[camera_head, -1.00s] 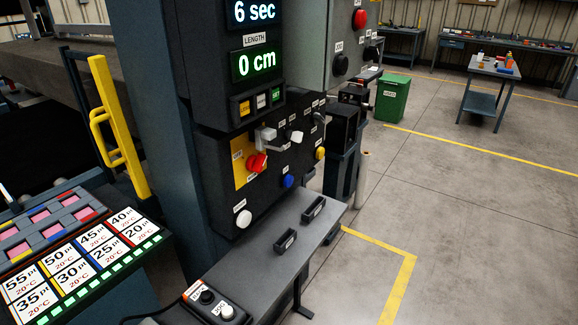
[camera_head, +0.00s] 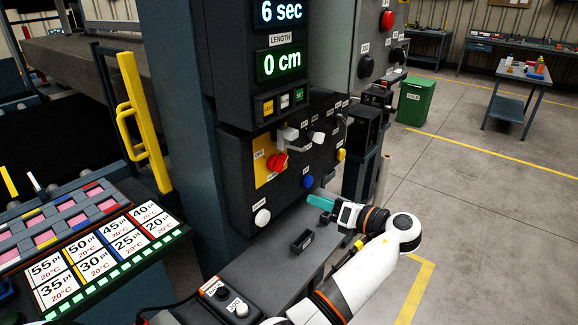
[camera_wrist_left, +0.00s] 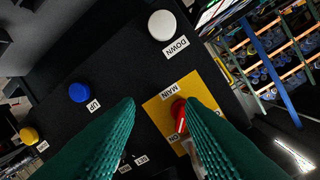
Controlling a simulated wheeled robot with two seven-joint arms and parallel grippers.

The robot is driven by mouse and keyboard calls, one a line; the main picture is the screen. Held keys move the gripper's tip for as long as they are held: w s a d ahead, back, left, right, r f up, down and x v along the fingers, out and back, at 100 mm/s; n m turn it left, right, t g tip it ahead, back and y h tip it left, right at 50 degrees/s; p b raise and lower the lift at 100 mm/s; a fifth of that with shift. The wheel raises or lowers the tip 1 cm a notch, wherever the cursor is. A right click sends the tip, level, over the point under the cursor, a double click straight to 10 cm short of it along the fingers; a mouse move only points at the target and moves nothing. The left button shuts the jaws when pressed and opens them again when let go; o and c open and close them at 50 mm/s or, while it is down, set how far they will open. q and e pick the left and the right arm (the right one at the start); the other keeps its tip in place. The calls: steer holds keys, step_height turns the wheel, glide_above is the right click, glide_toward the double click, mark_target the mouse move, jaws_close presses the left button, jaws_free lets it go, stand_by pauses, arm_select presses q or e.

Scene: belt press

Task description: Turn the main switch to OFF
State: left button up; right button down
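The main switch (camera_head: 277,162) is a red rotary knob on a yellow plate (camera_head: 262,172) on the dark control panel. In the left wrist view the red knob (camera_wrist_left: 179,114) sits on the yellow plate (camera_wrist_left: 157,112) between labels reading MAIN and ON; part of the plate is hidden by a finger. My left gripper (camera_head: 318,201) has teal fingers, is below and right of the switch, and points at the panel. In the left wrist view its fingers (camera_wrist_left: 160,102) are apart and empty, with the knob beyond them, nearest the right finger. My right gripper is out of view.
A grey bracket (camera_head: 290,136) juts out above the switch. A blue UP button (camera_head: 308,181) and a white DOWN button (camera_head: 262,217) are nearby. A dark shelf (camera_head: 258,262) with a black handle (camera_head: 302,240) lies below. A yellow handle (camera_head: 138,130) stands left.

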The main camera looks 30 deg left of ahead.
mark_target(284, 164)
arm_select(q)
step_height(284, 164, up, 5)
steer(key=m+y, duration=0.1)
steer(key=y, duration=0.1)
steer(key=shift+m+g, duration=0.3)
steer(key=shift+g, duration=0.1)
steer(key=a+p, duration=0.1)
steer(key=a, duration=0.2)
steer(key=w+a+p, duration=0.1)
steer(key=a, duration=0.2)
steer(key=a+p, duration=0.1)
steer(key=a, duration=0.2)
steer(key=shift+w+a+r, duration=0.15)
steer(key=shift+w+r, duration=0.05)
steer(key=shift+w, duration=0.1)
steer(key=shift+w+a+f, duration=0.1)
steer(key=shift+w+a, duration=0.05)
steer(key=shift+a, duration=0.7)
jaws_close()
